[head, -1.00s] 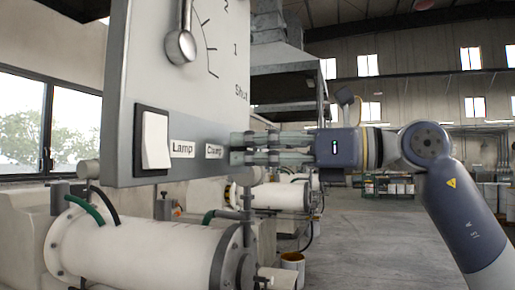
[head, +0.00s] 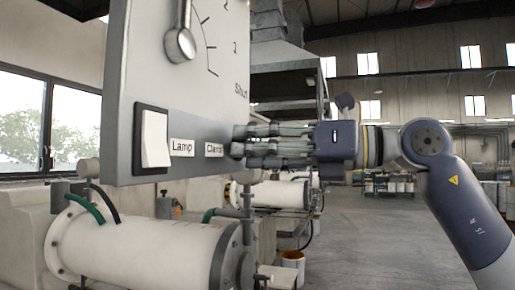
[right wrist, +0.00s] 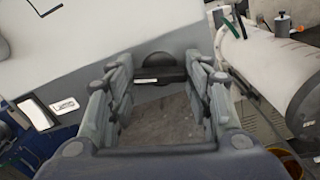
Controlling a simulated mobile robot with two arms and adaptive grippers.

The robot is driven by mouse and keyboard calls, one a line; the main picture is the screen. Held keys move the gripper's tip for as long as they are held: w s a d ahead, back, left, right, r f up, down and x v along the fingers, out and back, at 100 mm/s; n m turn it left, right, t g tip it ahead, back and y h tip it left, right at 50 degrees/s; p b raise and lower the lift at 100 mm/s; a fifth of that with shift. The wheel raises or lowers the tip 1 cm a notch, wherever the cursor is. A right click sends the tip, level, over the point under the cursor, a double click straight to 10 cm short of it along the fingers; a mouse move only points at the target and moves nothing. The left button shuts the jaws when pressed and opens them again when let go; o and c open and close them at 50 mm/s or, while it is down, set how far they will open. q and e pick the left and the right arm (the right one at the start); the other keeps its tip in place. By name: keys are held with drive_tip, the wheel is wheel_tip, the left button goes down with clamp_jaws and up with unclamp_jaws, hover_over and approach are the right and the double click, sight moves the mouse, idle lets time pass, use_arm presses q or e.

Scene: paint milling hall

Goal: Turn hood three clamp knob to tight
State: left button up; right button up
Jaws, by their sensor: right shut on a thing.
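The hood control panel (head: 205,90) hangs at the left in the head view, with a "Clamp" label (head: 214,150) low on its face. My right gripper (head: 240,141) reaches in from the right, fingertips at the panel beside this label. Its fingers hide the clamp knob in the head view. In the right wrist view the dark clamp knob (right wrist: 158,70), with a crossbar and a pale mark, sits between the fingertips of the right gripper (right wrist: 160,75), which is shut on it. My left gripper is not in view.
A white lamp switch (head: 155,139) with a "Lamp" label is left of the clamp label. A lever with a dial scale (head: 180,45) is above. White mill cylinders (head: 150,250) lie below the panel. The floor at right is open.

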drive_tip(key=shift+r+m+b, duration=0.15)
drive_tip(key=shift+m+b, duration=0.2)
drive_tip(key=shift+m, duration=6.95)
drive_tip(key=o, duration=1)
drive_tip(key=shift+w, duration=0.1)
drive_tip(key=shift+o, duration=0.2)
drive_tip(key=v, duration=1.2)
